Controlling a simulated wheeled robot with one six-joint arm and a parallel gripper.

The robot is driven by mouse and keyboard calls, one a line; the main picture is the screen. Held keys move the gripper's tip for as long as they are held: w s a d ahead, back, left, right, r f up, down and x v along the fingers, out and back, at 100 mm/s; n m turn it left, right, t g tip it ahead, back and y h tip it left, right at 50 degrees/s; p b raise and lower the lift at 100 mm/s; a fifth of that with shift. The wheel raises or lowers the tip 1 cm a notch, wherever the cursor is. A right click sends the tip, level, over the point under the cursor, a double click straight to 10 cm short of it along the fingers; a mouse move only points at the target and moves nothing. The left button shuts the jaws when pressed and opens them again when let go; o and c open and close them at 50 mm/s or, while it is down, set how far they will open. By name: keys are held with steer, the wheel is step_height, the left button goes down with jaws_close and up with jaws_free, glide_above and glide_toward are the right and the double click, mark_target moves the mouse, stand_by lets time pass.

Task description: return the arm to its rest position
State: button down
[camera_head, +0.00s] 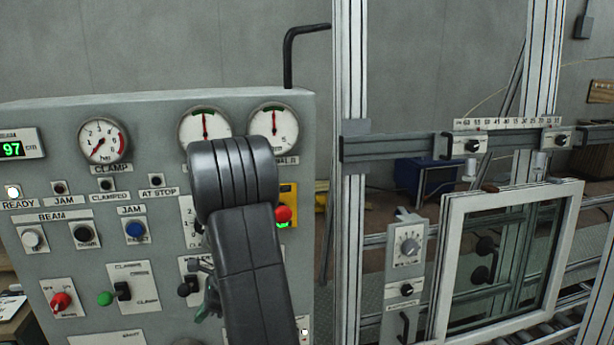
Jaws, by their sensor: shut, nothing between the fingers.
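My arm (245,265) rises from the bottom of the view in front of the grey control panel (60,255). Its thick dark elbow (235,175) is bent over at the top, in front of the lower edges of two gauges. I cannot make out my gripper; it is hidden behind the arm or out of the picture. A small greenish-grey part (208,302) shows at the arm's left edge, but I cannot tell what it is.
The panel carries a clamp gauge (103,141), a red stop button (283,214), a blue jam button (135,230) and a red knob (61,302). At right, a white window frame (448,270) stands by metal posts (350,80) and a ruled rail (390,147).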

steer(key=w+d+r+p, duration=0.1)
steer(key=w+d+r, duration=0.5)
steer(key=r, duration=0.4)
steer(key=s+a+f+p, duration=0.2)
steer(key=s+a+f, duration=0.2)
steer(key=s+f, duration=0.3)
step_height(320, 180, down, 9)
steer(key=w+a+n+t+y+b, duration=0.1)
steer(key=w+a+t+b, duration=0.1)
steer(key=b, duration=1.6)
steer(key=shift+w+a+r+t, duration=0.2)
steer(key=shift+w+a+t, duration=0.15)
steer(key=shift+t, duration=0.35)
steer(key=shift+w+b, duration=0.1)
steer(key=shift+b, duration=0.2)
